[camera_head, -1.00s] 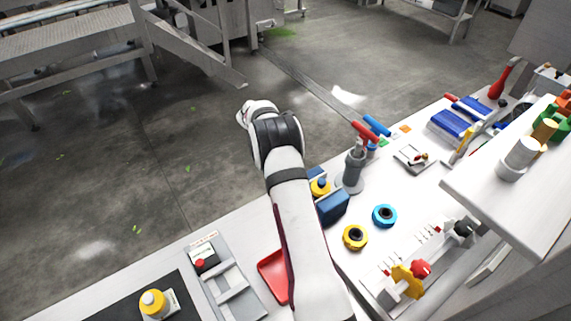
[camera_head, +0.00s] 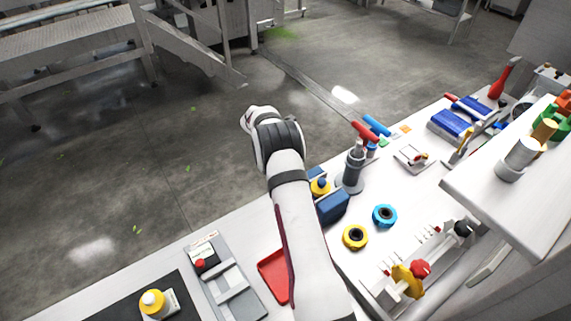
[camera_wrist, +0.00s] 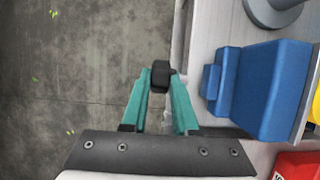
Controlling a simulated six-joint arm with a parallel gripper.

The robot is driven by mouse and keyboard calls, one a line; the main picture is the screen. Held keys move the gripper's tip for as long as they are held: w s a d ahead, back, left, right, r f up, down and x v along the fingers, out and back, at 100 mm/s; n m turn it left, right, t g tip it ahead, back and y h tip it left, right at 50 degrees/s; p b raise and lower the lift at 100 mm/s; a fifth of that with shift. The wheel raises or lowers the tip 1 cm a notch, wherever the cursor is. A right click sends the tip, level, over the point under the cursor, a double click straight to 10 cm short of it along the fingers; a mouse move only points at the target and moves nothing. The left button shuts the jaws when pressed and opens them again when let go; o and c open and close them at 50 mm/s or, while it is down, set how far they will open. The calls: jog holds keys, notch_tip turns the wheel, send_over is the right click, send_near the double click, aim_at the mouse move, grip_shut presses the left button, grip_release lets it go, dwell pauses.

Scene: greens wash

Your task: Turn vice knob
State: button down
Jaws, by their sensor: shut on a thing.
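The blue vice (camera_wrist: 275,90) stands at the bench edge in the wrist view, with its stepped jaw facing left. In the head view the blue vice (camera_head: 333,207) is partly hidden behind my arm. A small dark knob (camera_wrist: 161,73) sits left of the vice, over the bench edge. My gripper (camera_wrist: 162,84) has its two teal fingers closed on this knob at their tips. The link between knob and vice is not visible. In the head view my arm hides the fingers and the knob.
A grey post with a red handle (camera_head: 364,132) stands right of my arm. Yellow (camera_head: 355,237) and blue (camera_head: 385,215) rings lie on the bench. A red tray (camera_head: 272,273) is beside my arm. Open floor lies beyond the bench edge.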

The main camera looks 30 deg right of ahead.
jog(key=shift+h, duration=0.3)
jog(key=h, duration=0.3)
jog(key=a+h, duration=0.1)
jog(key=h, duration=0.1)
jog(key=shift+f, duration=0.4)
jog(key=h, duration=0.3)
jog(key=shift+f+h, duration=0.25)
jog(key=shift+h, duration=0.15)
jog(key=shift+a+f+h, duration=0.1)
jog(key=shift+f+h, duration=0.05)
jog(key=shift+h, duration=1.25)
jog(key=c, duration=0.7)
grip_release()
